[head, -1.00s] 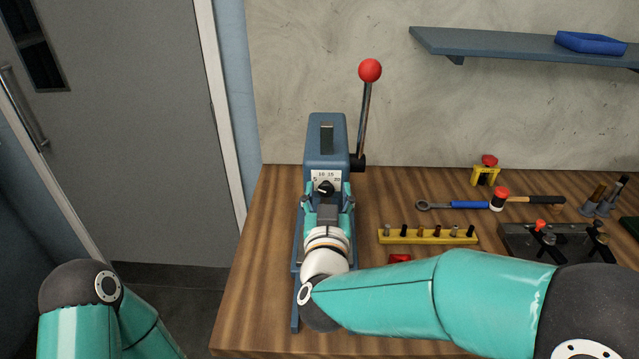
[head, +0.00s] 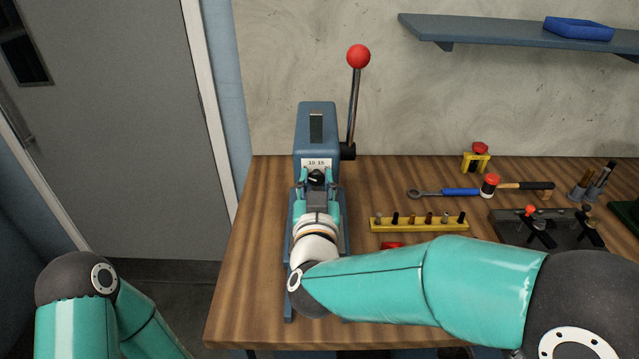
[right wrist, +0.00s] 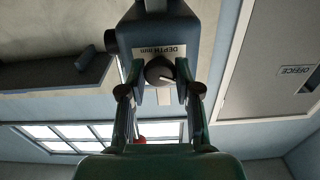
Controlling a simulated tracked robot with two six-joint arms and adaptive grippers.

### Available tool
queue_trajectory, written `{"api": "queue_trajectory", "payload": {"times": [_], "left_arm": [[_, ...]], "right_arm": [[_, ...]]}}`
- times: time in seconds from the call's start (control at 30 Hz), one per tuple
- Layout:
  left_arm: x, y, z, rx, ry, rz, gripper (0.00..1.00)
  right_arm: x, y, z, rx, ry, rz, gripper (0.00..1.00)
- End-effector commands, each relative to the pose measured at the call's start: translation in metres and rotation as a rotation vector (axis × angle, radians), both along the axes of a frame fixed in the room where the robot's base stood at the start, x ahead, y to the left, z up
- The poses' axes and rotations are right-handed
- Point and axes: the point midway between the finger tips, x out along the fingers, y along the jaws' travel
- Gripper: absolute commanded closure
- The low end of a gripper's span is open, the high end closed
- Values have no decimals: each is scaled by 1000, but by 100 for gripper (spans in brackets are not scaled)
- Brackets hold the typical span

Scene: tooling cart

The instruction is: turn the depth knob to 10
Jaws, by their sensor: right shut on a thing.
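The blue press (head: 317,120) stands at the left end of the bench. Its black depth knob (head: 316,177) sits below a white scale plate (head: 316,163), on which 10 and 15 show; the plate's outer ends are hidden by my fingers. My right gripper (head: 317,174) is shut on the knob, one finger on each side. The right wrist view also shows the knob (right wrist: 159,71) between the fingers, under the DEPTH mm label (right wrist: 160,50). A pale pointer mark shows on the knob, but I cannot tell its exact reading. My left gripper is out of view.
The press's lever with a red ball (head: 358,56) rises at its right. A yellow rack (head: 418,224) with several pegs, a hammer (head: 515,187) and a black clamp fixture (head: 545,230) lie to the right. A shelf (head: 480,33) hangs above.

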Motion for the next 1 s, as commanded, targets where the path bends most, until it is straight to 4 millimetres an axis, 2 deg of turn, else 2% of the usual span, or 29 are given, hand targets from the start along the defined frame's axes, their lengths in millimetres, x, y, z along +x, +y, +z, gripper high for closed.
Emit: {"api": "queue_trajectory", "payload": {"times": [0.27, 0.6, 1.0], "left_arm": [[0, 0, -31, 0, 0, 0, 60], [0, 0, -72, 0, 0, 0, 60], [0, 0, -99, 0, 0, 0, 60]], "right_arm": [[0, -1, -5, 153, -2, -1, 100], [0, -1, -6, 438, -2, 0, 100], [0, -2, -4, 691, 1, -2, 100]]}}
